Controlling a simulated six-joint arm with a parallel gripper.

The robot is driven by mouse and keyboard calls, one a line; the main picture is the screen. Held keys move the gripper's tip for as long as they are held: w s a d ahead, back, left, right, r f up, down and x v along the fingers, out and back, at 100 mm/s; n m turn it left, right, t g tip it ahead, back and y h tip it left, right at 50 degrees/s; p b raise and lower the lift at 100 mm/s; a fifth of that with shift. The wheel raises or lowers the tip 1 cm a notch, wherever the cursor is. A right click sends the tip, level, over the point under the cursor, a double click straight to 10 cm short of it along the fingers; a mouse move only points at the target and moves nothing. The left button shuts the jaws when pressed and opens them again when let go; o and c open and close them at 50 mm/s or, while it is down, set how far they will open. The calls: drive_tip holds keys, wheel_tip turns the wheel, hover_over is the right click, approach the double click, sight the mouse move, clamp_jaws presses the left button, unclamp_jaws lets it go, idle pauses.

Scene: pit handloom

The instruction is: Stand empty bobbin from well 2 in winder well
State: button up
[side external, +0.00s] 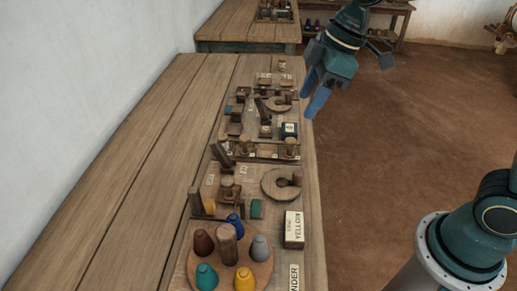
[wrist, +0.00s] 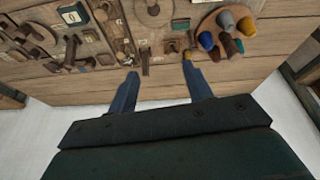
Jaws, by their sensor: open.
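My gripper (side external: 313,94) is open and empty, held in the air above the right edge of the wooden table. In the wrist view, its two blue fingers (wrist: 161,72) are spread apart with nothing between them. A long dark rack (side external: 262,151) crosses the middle of the board. The well numbers are too small to read, so I cannot tell which piece is from well 2 or which hole is the winder well.
A round board (side external: 255,270) holds several coloured cones at the front. A round wooden piece (side external: 275,184), upright posts and small blocks crowd the board. The table's left side is clear.

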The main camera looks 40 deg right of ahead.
drive_tip(key=s+d+r+m+t+h, duration=0.1)
drive_tip(key=s+d+m, duration=0.3)
drive_tip(key=s, duration=0.4)
drive_tip(key=s+d+r+m+t+h, duration=0.1)
drive_tip(key=s+d+m, duration=0.4)
drive_tip(key=s, duration=0.4)
drive_tip(key=shift+s+m+t+h, duration=0.25)
drive_tip(key=shift+m+t+h, duration=0.05)
drive_tip(key=shift+m, duration=0.4)
